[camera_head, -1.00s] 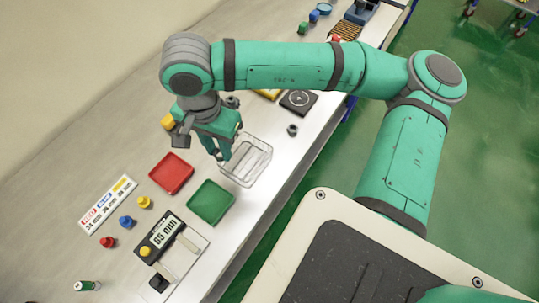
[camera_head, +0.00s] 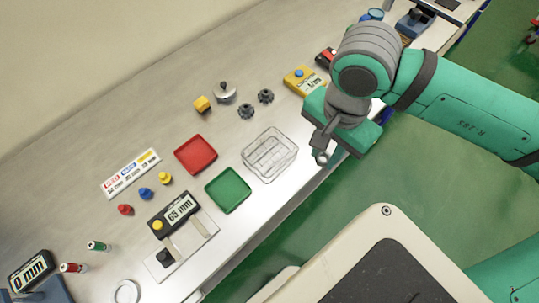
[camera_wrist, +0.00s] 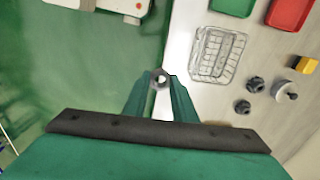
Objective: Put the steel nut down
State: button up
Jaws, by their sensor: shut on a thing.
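The steel nut (camera_wrist: 161,79) is a small grey ring with a light hole, seen in the wrist view between my fingertips. My gripper (camera_wrist: 160,88) is shut on it. In the wrist view the nut appears against the bench's front edge; its height above the bench is hard to tell. In the head view my gripper (camera_head: 326,154) is right of the clear tray (camera_head: 249,158), by the front edge of the bench (camera_head: 225,240). My wrist hides the nut there.
A green tray (camera_head: 228,190) and a red tray (camera_head: 196,155) lie left of the clear tray. Two dark knobs (camera_head: 246,111), a grey lid (camera_head: 224,94) and a yellow block (camera_head: 202,104) stand behind it. A 65 mm gauge (camera_head: 180,208) is at front left.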

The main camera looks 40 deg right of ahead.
jog(key=w+a+f, duration=0.1)
jog(key=w, duration=0.1)
jog(key=w+a+f, duration=0.1)
jog(key=w, duration=0.2)
jog(key=w+f, duration=0.1)
jog(key=w, duration=0.1)
jog(key=shift+w+a+f, duration=0.3)
jog(key=shift+a+f, duration=0.1)
send_over(270, 158)
jog(key=f, duration=0.5)
jog(key=shift+s+f, duration=0.2)
jog(key=shift+s, duration=0.05)
jog(key=f, duration=0.1)
jog(key=w+f, duration=0.1)
jog(key=f, duration=0.1)
jog(key=shift+s+a+f, duration=0.1)
jog(key=shift+f, duration=0.2)
jog(key=shift+s+d+f, duration=0.1)
jog(key=shift+s+d, duration=0.15)
jog(key=shift+s, duration=0.05)
jog(key=o, duration=0.7)
jog(key=shift+f, duration=0.1)
jog(key=o, duration=0.4)
jog(key=shift+a, duration=0.1)
jog(key=shift+w, duration=0.1)
